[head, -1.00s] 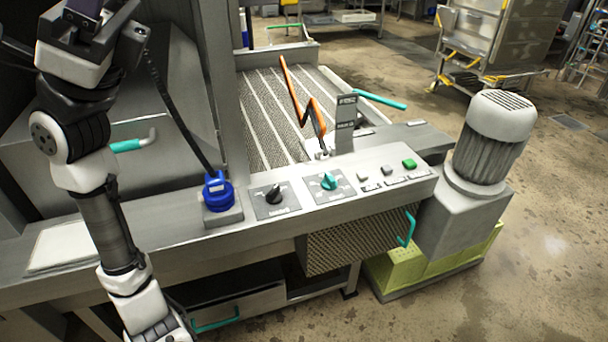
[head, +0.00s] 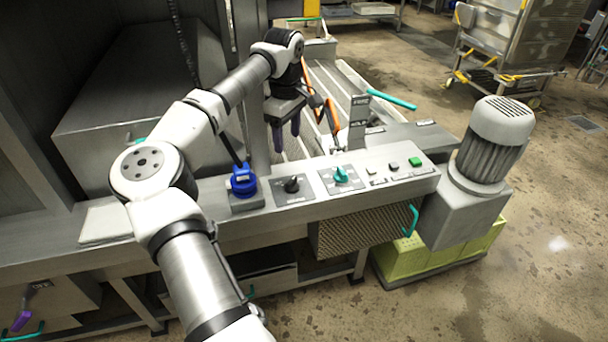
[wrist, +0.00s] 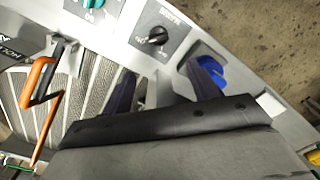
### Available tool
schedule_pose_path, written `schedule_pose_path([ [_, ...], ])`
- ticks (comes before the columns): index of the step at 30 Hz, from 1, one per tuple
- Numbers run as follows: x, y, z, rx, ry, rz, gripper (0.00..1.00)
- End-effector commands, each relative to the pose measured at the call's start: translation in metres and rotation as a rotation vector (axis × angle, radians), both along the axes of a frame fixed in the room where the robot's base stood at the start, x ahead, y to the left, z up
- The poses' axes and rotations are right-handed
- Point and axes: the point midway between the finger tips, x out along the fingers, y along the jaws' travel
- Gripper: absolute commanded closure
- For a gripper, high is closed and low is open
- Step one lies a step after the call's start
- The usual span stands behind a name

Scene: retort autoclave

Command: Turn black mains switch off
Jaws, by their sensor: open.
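The black mains switch (head: 291,185) is a rotary knob on a dark square plate on the sloped grey control panel (head: 262,209). It also shows in the wrist view (wrist: 157,37), near the top middle, with its pointer turned at an angle. My gripper (head: 287,140) hangs above and behind the panel, with two dark purple fingers pointing down and apart. In the wrist view my gripper (wrist: 165,88) is open and empty, with the switch beyond its fingertips and not touched.
A blue plug (head: 243,181) stands left of the switch. A teal knob (head: 342,175) sits right of it, then a green button (head: 415,161). An orange bent rod (head: 333,117) and an upright metal bracket (head: 359,118) rise behind the panel, close to my gripper.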

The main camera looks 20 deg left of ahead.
Motion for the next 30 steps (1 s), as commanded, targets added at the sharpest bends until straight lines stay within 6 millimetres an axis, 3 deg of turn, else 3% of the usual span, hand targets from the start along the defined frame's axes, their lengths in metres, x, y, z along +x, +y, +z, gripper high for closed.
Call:
schedule_pose_path([
  [5,-0.001,0.000,-0.022,-0.003,0.004,-0.001,0.40],
  [18,0.000,-0.002,-0.109,-0.007,0.001,-0.002,0.40],
  [24,0.000,-0.002,-0.131,-0.005,0.000,-0.002,0.40],
  [30,0.000,-0.002,-0.137,-0.004,-0.001,-0.002,0.40],
])
